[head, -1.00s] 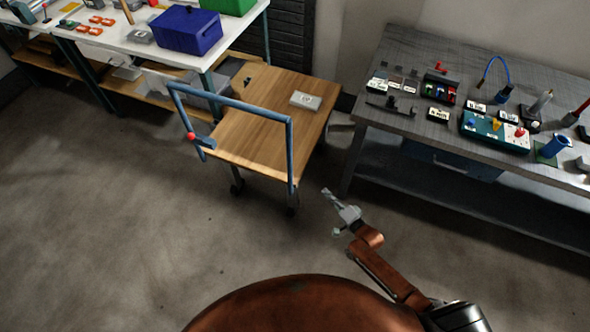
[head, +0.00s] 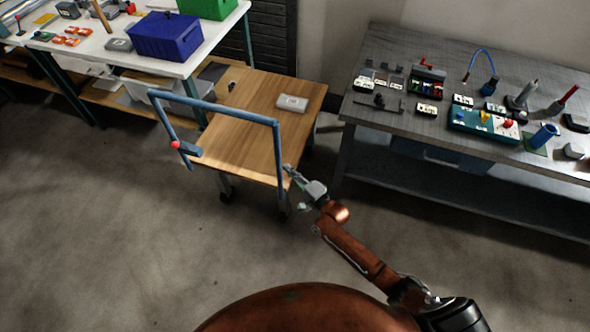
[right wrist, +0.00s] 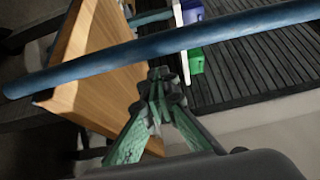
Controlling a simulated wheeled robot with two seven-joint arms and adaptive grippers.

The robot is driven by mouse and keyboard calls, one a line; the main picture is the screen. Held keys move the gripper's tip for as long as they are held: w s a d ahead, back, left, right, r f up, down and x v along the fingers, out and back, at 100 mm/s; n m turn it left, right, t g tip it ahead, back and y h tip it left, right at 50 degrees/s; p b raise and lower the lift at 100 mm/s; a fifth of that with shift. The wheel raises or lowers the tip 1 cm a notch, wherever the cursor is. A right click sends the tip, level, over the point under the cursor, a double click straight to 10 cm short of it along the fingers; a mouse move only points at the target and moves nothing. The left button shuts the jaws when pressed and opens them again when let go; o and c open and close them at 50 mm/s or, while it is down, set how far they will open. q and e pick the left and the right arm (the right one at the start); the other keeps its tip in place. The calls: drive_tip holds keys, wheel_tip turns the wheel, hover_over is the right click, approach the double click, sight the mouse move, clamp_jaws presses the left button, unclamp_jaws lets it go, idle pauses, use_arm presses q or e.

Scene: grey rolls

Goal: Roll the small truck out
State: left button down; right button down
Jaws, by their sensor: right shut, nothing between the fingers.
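The small truck is a low cart with a wooden deck (head: 250,125) on dark casters, standing between two tables. Its blue tube handle (head: 215,108) rises at the near end and carries a red knob (head: 174,144) on its left post. My right gripper (head: 288,171) is shut and empty, just beside the handle's right post. In the right wrist view, the fingertips (right wrist: 160,80) lie close to the blue handle tube (right wrist: 190,36), with the wooden deck (right wrist: 100,70) at left. I cannot tell whether they touch the tube. My left gripper is not in view.
A grey box (head: 292,103) lies on the deck. A grey workbench (head: 345,105) with tools stands at right, close to the truck. A white-topped table (head: 185,68) with a blue bin (head: 165,38) stands behind left. The floor (head: 90,230) in front is clear.

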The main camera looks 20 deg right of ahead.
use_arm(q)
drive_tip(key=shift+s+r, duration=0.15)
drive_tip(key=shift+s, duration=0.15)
use_arm(e)
drive_tip(key=shift+s+a+r, duration=0.2)
drive_tip(key=shift+s+a, duration=0.35)
drive_tip(key=shift+a, duration=0.05)
